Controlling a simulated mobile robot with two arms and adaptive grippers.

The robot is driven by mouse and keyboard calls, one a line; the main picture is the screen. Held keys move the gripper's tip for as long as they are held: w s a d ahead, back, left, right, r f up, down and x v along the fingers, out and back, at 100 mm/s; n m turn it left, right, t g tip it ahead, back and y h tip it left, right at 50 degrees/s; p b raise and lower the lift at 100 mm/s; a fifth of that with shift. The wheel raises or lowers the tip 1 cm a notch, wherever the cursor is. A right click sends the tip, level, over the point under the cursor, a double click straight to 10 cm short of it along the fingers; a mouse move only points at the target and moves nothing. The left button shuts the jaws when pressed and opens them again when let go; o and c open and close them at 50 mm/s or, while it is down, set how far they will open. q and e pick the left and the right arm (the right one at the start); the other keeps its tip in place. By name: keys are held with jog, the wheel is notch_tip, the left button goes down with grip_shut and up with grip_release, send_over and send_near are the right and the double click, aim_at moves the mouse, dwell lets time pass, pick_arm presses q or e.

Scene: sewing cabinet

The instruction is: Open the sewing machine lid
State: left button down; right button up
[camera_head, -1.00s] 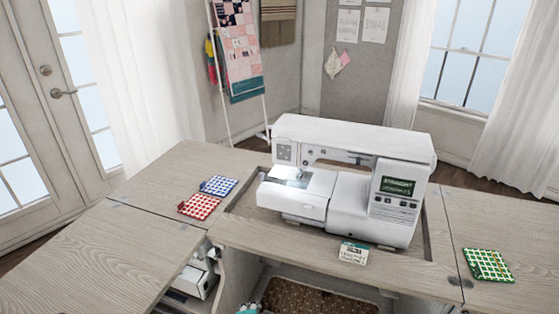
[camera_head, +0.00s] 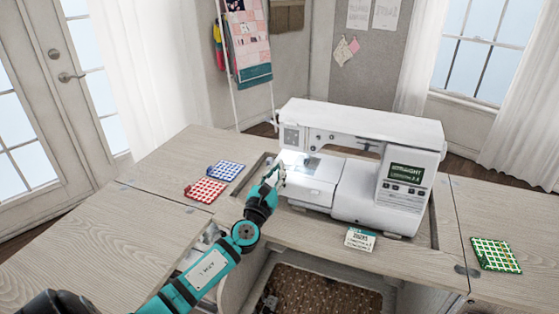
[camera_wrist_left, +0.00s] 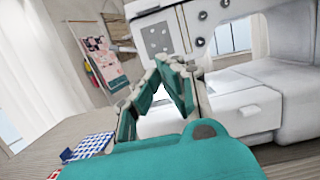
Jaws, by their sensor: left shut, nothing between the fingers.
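The white sewing machine (camera_head: 365,125) stands in the recess of the wooden cabinet top (camera_head: 330,245), its screen lit. Its left end has a flat bed (camera_head: 310,190) under the lit needle area. My teal left gripper (camera_head: 278,170) reaches in from the lower left, at the left front of the machine bed. In the left wrist view the gripper (camera_wrist_left: 172,62) is shut with nothing held, its fingers in front of the machine's left end (camera_wrist_left: 158,38). I cannot tell whether the fingertips touch the machine. My right gripper is not in view.
Red (camera_head: 205,190) and blue (camera_head: 226,171) checked cloths lie left of the machine. A small card (camera_head: 360,239) lies in front of it and a green checked cloth (camera_head: 496,254) lies right. The left leaf (camera_head: 90,240) is clear. An open compartment (camera_head: 320,290) is below.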

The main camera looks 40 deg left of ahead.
aim_at(291, 130)
pick_arm(q)
jog(key=x, duration=0.7)
jog(key=shift+w+a+r, duration=0.1)
jog(key=shift+w, duration=0.2)
jog(key=r+p, duration=0.2)
jog(key=r, duration=0.1)
jog(key=shift+w+a+r, duration=0.1)
jog(key=shift+w+r, duration=0.15)
jog(key=shift+w, duration=0.15)
jog(key=shift+s+r+p, duration=0.1)
jog(key=shift+r+p, duration=0.35)
jog(key=shift+p, duration=0.05)
jog(key=shift+f, duration=0.1)
